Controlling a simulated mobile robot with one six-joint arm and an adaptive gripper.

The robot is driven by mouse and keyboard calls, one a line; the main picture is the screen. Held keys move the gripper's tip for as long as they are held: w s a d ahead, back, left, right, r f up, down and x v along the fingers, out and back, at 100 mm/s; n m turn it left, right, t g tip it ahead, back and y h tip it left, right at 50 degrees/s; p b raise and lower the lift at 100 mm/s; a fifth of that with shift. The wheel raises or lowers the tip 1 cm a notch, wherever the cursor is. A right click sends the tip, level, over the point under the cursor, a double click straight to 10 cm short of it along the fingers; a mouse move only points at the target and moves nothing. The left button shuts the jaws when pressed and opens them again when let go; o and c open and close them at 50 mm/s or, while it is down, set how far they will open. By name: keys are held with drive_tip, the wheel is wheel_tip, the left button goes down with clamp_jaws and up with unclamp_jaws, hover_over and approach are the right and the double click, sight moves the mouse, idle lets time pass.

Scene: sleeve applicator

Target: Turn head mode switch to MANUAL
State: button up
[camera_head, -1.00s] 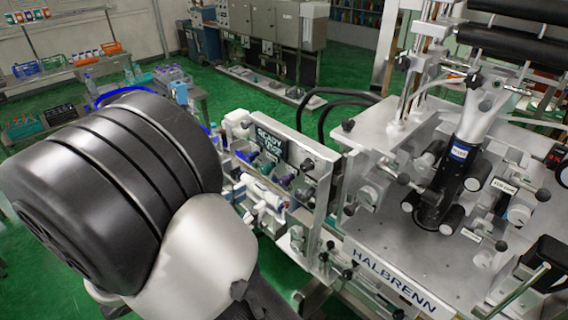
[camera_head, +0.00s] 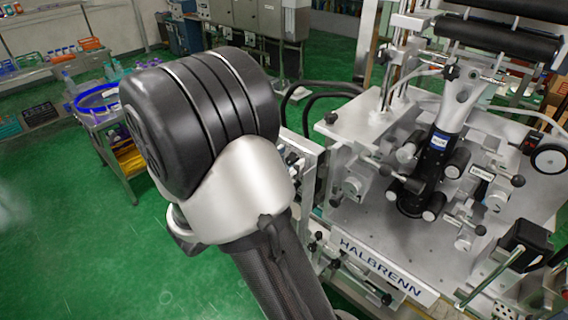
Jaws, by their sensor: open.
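My gripper is not in view; only my black and white arm links show at the left and centre. The machine marked HALBRENN (camera_head: 380,270) stands at the right. Its applicator head (camera_head: 437,150) is a black cylinder with a blue label under a silver funnel-shaped part, ringed by rollers and knobs. I cannot make out a switch marked MANUAL. A black round part with a pale face (camera_head: 548,158) sits at the right edge, too small to read. My arm hides part of the machine's left side.
A cart with a blue hoop and yellow item (camera_head: 125,150) stands behind my arm at the left. Grey cabinets (camera_head: 255,18) are at the back. A black box on a bracket (camera_head: 526,240) is at the front right. Green floor is clear at the lower left.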

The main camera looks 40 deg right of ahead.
drive_tip(key=shift+c, duration=0.5)
clamp_jaws()
drive_tip(key=shift+r+n+p, duration=0.1)
drive_tip(key=shift+n+p, duration=0.2)
drive_tip(key=shift+p, duration=0.05)
drive_tip(key=n+p, duration=0.3)
drive_tip(key=p, duration=0.1)
drive_tip(key=shift+r, duration=0.1)
drive_tip(key=n+p, duration=0.4)
drive_tip(key=n, duration=0.1)
drive_tip(key=shift+f+p, duration=0.2)
drive_tip(key=shift+p, duration=0.1)
drive_tip(key=shift+o, duration=0.5)
unclamp_jaws()
